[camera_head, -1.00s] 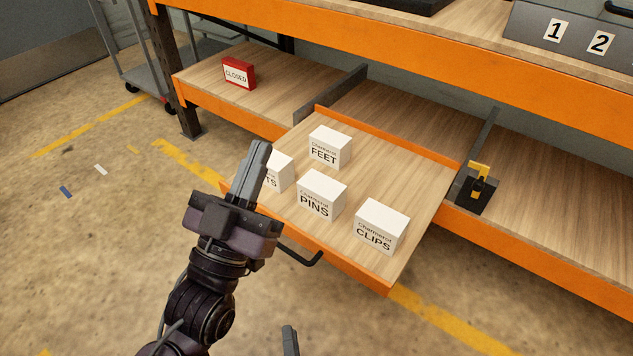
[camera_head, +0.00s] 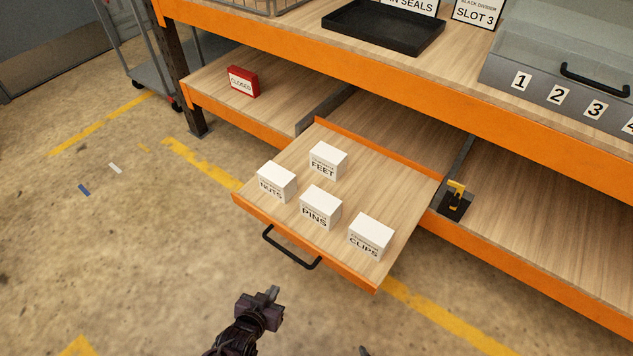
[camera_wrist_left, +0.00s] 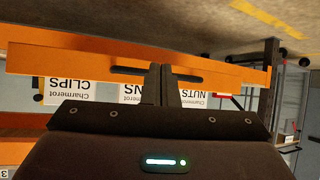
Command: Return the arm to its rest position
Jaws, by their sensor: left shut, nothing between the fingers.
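My left gripper (camera_head: 272,293) is low in the head view, in front of the pulled-out tray and clear of it over the floor. Its fingers are shut with nothing between them; they also show in the left wrist view (camera_wrist_left: 160,86). The tray (camera_head: 335,262) has an orange rim and a black handle (camera_head: 290,249). In the wrist view the tray front (camera_wrist_left: 60,62) appears upside down beyond the fingers. Only a small grey tip, probably of my right gripper (camera_head: 363,350), shows at the bottom edge; its jaws are hidden.
White boxes NUTS (camera_head: 276,180), FEET (camera_head: 328,160), PINS (camera_head: 320,207) and CLIPS (camera_head: 371,236) stand on the tray. A red CLOSED block (camera_head: 243,81) and a black-yellow latch (camera_head: 455,200) are on the lower shelf. The floor left of the tray is open.

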